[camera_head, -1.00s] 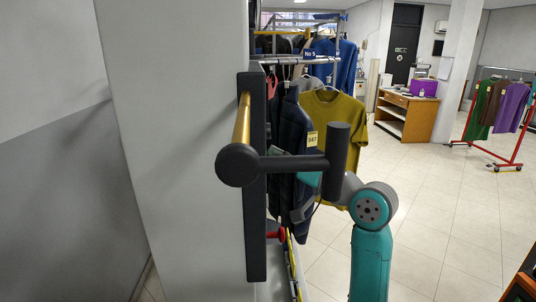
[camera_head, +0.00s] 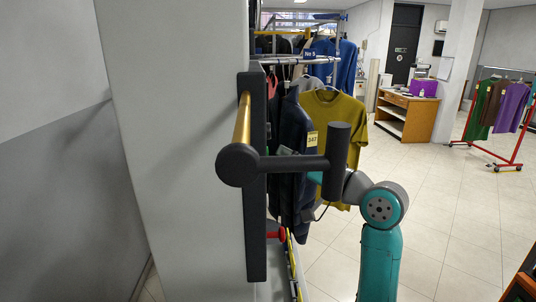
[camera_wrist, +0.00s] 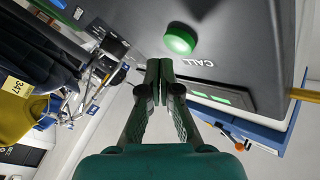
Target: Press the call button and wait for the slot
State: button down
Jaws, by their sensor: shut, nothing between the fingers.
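In the wrist view, a round green button (camera_wrist: 180,40) stands out from a dark panel (camera_wrist: 245,45). The word CALL, upside down in the picture, is beside it. A display strip (camera_wrist: 208,93) on the panel glows green. My gripper (camera_wrist: 159,66) is shut and empty, its fingertips just left of and below the button in the picture. They appear apart from the button. In the head view, the button and my fingertips are hidden; only my teal arm shows. I see no open slot in these views.
Garments on hangers are close by, including a mustard shirt (camera_head: 334,115) and a dark jacket (camera_head: 292,150) with a yellow 347 tag (camera_head: 312,139). A red knob (camera_head: 276,235) sticks out low down. A wooden desk (camera_head: 405,115) and a red rack (camera_head: 490,155) stand farther off on open tiled floor.

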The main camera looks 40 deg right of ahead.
jog(key=s+d, duration=0.1)
jog(key=d, duration=0.1)
jog(key=s+d, duration=0.1)
jog(key=shift+s+d, duration=0.3)
jog(key=shift+d, duration=0.1)
